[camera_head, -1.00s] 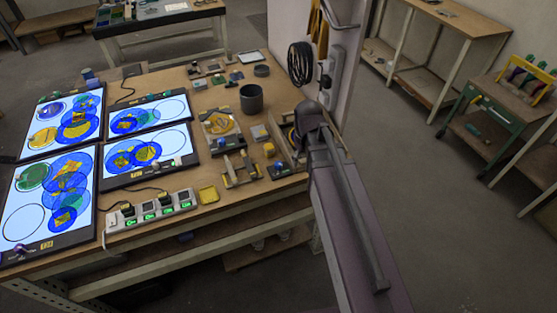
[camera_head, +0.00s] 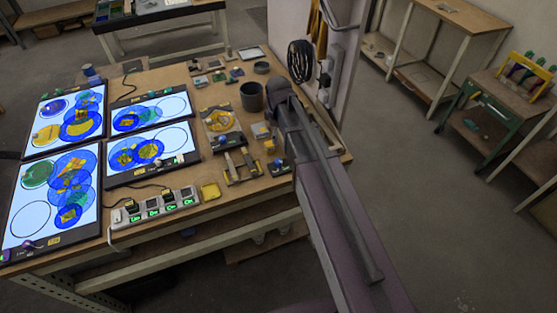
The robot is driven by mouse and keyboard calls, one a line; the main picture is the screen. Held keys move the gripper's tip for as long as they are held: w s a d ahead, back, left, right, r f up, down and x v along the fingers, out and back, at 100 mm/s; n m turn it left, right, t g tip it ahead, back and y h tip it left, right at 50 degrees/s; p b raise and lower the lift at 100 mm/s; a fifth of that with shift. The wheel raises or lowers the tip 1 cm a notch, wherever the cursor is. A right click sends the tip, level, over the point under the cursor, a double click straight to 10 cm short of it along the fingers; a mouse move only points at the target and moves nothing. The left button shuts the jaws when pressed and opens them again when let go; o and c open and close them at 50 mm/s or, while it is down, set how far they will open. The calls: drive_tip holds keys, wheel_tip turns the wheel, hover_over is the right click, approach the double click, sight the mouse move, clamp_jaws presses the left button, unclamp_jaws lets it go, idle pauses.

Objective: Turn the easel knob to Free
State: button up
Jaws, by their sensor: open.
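No easel knob is clearly readable in the head view, and no "Free" marking can be made out. A grey stand with a yellow round piece (camera_head: 220,121) lies on the workbench and may be the easel; I cannot tell. A small wooden frame (camera_head: 241,168) and a small dark block with a blue top (camera_head: 279,165) are in front of it. My arm reaches in from the lower right, its bend over the bench's right part. My gripper does not show; my arm hides some of the bench's right end.
Lit panels with coloured glass circles (camera_head: 146,112) fill the bench's left side. A wall post (camera_head: 345,60) with a coiled black cable (camera_head: 300,62) rises behind my arm.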

sight(278, 161)
drive_tip(key=shift+f, duration=0.1)
wheel_tip(278, 161, down, 14)
drive_tip(key=b, duration=1.3)
drive_tip(key=shift+r+b, duration=0.25)
drive_tip(key=shift+b, duration=0.1)
clamp_jaws()
